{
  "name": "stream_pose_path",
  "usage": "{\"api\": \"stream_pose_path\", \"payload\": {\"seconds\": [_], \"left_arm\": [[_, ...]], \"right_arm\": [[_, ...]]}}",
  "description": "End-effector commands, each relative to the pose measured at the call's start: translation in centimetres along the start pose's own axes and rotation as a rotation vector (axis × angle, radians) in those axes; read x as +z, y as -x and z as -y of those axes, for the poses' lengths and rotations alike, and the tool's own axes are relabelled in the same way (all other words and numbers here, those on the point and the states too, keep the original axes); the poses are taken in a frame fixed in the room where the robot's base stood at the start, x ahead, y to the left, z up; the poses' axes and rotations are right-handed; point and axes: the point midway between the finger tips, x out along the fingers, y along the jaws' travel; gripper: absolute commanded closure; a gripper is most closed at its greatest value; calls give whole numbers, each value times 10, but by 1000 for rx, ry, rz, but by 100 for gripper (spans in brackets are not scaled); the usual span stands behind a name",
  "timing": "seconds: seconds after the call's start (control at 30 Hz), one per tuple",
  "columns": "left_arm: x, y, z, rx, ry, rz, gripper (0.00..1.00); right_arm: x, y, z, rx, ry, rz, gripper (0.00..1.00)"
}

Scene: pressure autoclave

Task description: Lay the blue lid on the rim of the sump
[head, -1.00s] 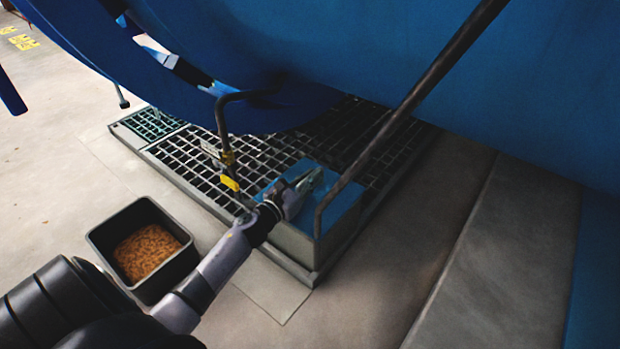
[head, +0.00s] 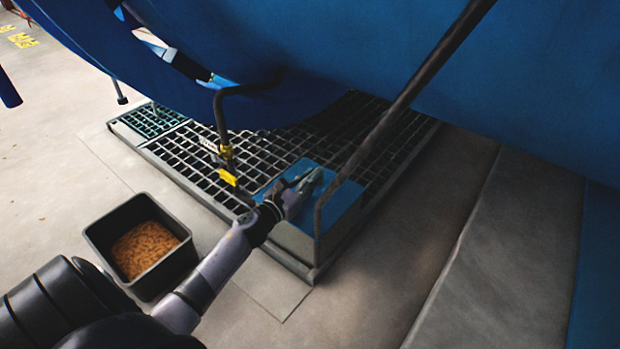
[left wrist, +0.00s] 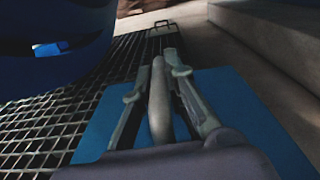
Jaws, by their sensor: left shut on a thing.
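The blue lid (head: 338,212) is a flat square plate on top of the grey box-shaped sump (head: 290,240), at the front edge of the grating. It looks level and covers the top of the sump; I cannot tell whether it touches the rim all round. My left gripper (head: 312,181) is over the lid and shut on its handle. In the left wrist view, the gripper (left wrist: 166,68) has a pale bar between its fingers, with the blue lid (left wrist: 238,112) spread out beneath. The rim is mostly hidden by the lid. My right gripper is out of view.
A dark pipe (head: 400,110) slants down close by the lid's right side. A bent pipe with a yellow valve handle (head: 229,178) stands to the left. The large blue vessel (head: 450,90) hangs above the grating (head: 190,152). A black bin of brown pellets (head: 110,240) stands on the floor.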

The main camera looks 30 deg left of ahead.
Motion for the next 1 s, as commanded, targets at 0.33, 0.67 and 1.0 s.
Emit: {"api": "stream_pose_path", "payload": {"seconds": [0.33, 0.67, 1.0], "left_arm": [[-4, -1, 0, -1, 0, 7, 100], [-6, -1, 0, -1, 0, 4, 70], [-12, 1, 0, 1, 1, -6, 64]], "right_arm": [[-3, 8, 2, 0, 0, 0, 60], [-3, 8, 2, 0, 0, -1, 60], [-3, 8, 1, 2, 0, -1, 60]]}}
